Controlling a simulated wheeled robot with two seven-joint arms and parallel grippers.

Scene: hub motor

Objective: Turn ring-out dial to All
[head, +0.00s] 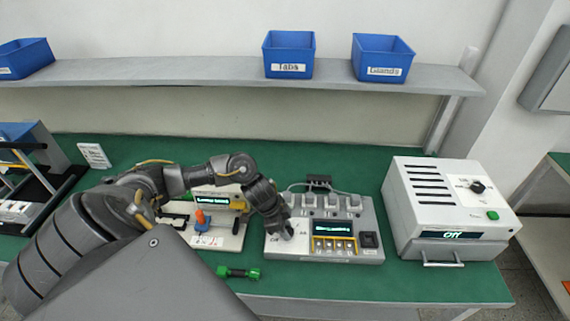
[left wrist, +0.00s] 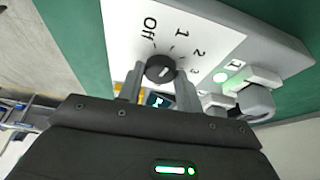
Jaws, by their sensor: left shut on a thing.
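The ring-out dial (left wrist: 160,66) is a small dark knob on the white panel (left wrist: 190,30) of a grey tester box (head: 350,255). In the left wrist view the printed marks Off, 1, 2 and 3 run around it; which one its pointer faces is unclear. In the head view my arm partly covers the panel and the dial is hidden behind the gripper. My left gripper (head: 287,233) reaches down onto the panel. Its two fingers (left wrist: 160,88) stand on either side of the dial and are shut on it. My right gripper is not in view.
The tester has a lit display (head: 332,228) and several sockets along its back. A white oven-like unit (head: 440,205) reading Off stands to the right. A green-ended tool (head: 238,272) lies in front on the green bench (head: 330,280). Blue bins (head: 289,54) sit on the shelf.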

